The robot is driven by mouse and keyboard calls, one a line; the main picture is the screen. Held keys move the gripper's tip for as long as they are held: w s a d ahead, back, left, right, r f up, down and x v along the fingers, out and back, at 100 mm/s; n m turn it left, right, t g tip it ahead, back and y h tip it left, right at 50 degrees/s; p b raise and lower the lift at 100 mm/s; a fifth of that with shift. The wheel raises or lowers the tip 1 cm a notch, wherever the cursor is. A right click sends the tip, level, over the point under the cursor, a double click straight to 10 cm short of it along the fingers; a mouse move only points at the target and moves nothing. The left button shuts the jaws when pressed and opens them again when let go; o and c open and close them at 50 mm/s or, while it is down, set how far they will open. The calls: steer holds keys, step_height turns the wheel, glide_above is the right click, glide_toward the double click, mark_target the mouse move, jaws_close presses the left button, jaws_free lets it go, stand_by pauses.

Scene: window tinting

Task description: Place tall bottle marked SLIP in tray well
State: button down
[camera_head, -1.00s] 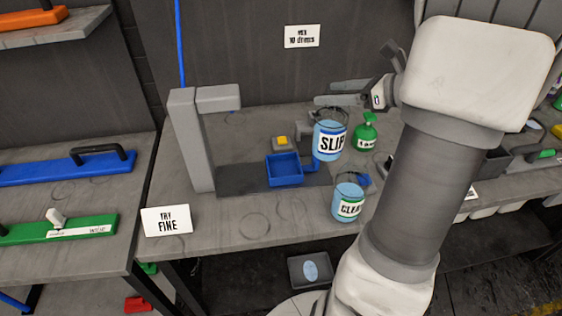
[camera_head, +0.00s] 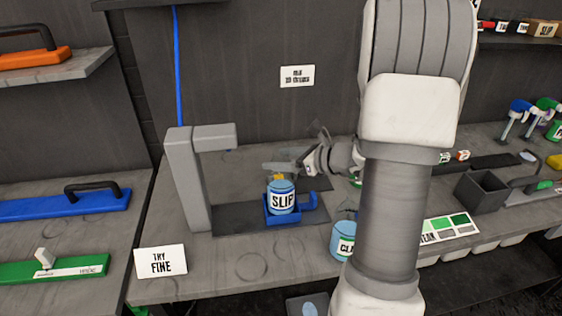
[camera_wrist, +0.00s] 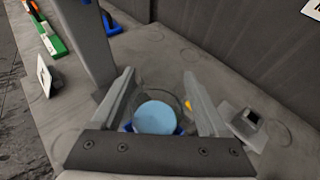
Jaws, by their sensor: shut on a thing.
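The SLIP bottle (camera_head: 282,198) is a light blue cylinder with a white label. In the head view it is upright at the small blue tray (camera_head: 268,213), in front of the grey stand; its lower end is hidden by the tray's front wall, so I cannot tell whether it rests on the tray's floor. My gripper (camera_head: 283,168) is shut on the bottle's upper part. In the wrist view the bottle's round light blue top (camera_wrist: 157,117) sits between the two fingers, with bits of blue tray showing beside it.
A grey stand (camera_head: 188,185) with an overhanging arm rises just left of the tray. The CLEAR bottle (camera_head: 343,240) stands to the right front, partly behind my arm. A TRY FINE card (camera_head: 161,262) stands at the bench's front left. A yellow button (camera_wrist: 188,105) is close by the gripper.

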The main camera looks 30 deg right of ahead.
steer(key=shift+f, duration=0.3)
steer(key=shift+f, duration=0.2)
jaws_free()
steer(key=shift+r, duration=0.15)
steer(key=shift+r, duration=0.2)
steer(key=v, duration=1.2)
steer(key=shift+f, duration=0.2)
